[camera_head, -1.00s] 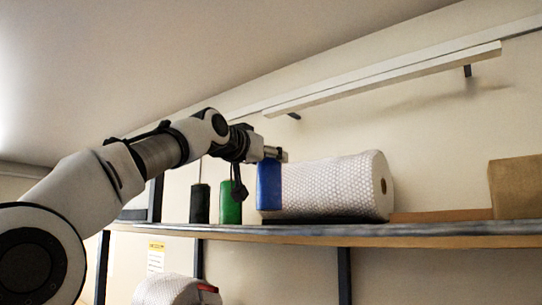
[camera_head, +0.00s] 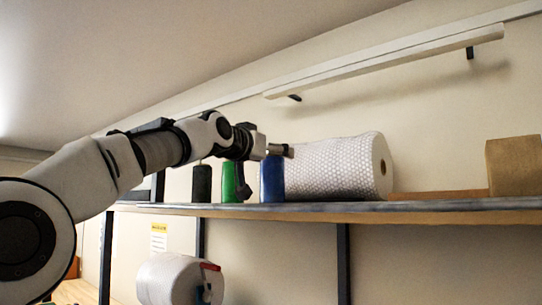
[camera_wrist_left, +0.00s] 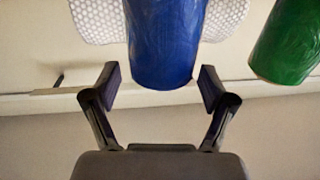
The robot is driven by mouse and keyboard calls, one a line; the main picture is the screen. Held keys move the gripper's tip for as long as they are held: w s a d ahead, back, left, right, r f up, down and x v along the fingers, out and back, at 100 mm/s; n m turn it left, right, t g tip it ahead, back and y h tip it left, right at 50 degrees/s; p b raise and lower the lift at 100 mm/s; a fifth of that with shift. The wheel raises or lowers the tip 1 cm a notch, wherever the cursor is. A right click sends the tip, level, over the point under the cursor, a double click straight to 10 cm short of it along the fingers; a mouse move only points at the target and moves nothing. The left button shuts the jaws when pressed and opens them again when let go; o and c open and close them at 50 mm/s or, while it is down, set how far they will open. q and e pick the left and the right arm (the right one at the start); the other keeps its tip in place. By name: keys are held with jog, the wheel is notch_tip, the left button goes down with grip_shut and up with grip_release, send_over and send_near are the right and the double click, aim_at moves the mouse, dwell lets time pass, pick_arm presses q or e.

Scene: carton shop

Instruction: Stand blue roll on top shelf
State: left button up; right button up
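The blue roll (camera_head: 272,180) stands upright on the top shelf (camera_head: 330,207), near its front edge, in the head view. My left gripper (camera_head: 279,150) is at the roll's upper end. In the left wrist view, the blue roll (camera_wrist_left: 166,40) shows large between the spread fingers of my left gripper (camera_wrist_left: 161,87). A gap shows between the roll and each finger, so the gripper is open. My right gripper is not in view.
A green roll (camera_head: 229,182) and a black roll (camera_head: 202,184) stand to the left of the blue one. A bubble-wrap roll (camera_head: 335,168) lies behind and to the right. A cardboard box (camera_head: 514,166) stands at the far right. A white rail (camera_head: 385,62) runs along the wall above.

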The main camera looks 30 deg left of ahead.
pick_arm(q)
jog(key=shift+r, duration=0.1)
jog(key=s+b, duration=1.1)
jog(key=shift+s+d+b, duration=0.3)
jog(key=shift+s+b, duration=0.1)
